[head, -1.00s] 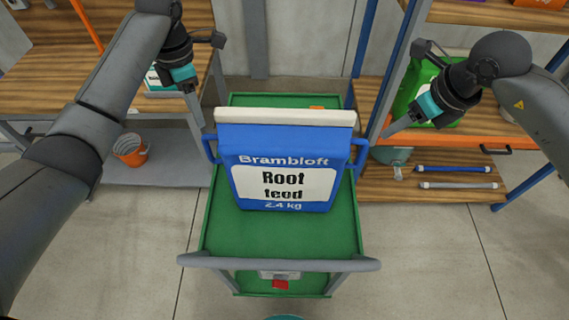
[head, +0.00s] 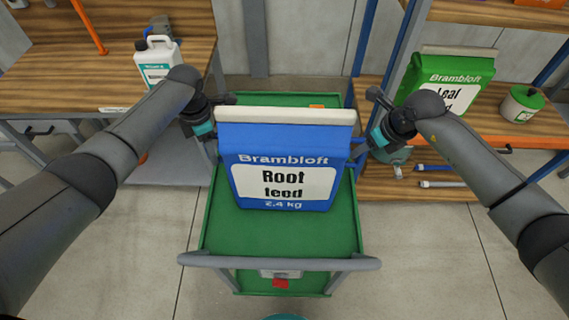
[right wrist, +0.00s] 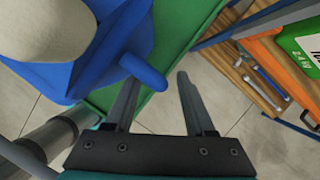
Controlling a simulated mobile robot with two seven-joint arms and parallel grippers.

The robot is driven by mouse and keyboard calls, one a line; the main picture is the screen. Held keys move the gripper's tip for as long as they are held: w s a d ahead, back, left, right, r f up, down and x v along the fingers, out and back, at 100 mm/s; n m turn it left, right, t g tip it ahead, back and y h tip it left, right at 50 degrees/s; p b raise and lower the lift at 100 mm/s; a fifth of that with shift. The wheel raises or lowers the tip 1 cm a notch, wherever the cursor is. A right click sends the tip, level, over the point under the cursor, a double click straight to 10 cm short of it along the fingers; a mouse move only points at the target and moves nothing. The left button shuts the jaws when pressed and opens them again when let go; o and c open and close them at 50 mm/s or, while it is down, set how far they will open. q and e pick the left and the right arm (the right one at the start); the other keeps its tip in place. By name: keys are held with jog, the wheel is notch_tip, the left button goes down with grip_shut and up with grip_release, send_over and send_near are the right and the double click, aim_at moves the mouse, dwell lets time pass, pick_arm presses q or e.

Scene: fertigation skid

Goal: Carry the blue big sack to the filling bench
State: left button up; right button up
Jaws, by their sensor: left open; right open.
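The blue big sack (head: 283,140), labelled Brambloft Root feed 2.4 kg, stands upright on the green cart (head: 230,235) in the middle of the head view. It has a pale top band and a blue handle on each side. My left gripper (head: 216,122) is open beside its left handle, which is partly hidden. My right gripper (head: 368,118) is open at its right side. In the right wrist view the right-hand handle (right wrist: 143,70) reaches between the open fingers (right wrist: 157,88). A wooden bench (head: 60,75) stands at the left; I cannot tell if it is the filling bench.
A white jug (head: 157,62) stands on the left bench. At the right, a shelf (head: 520,130) holds a green Brambloft sack (head: 450,75) and a small green-lidded tub (head: 522,103). The cart's grey push bar (head: 280,263) is in front. Floor shows on both sides.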

pick_arm(q)
jog(key=shift+f, duration=0.2)
pick_arm(e)
jog(key=shift+f, duration=0.2)
pick_arm(q)
jog(key=shift+c, duration=0.3)
pick_arm(e)
jog(key=shift+c, duration=0.3)
pick_arm(q)
grip_shut()
pick_arm(e)
grip_shut()
pick_arm(q)
jog(key=shift+r, duration=0.1)
pick_arm(e)
jog(key=shift+w+r, duration=0.1)
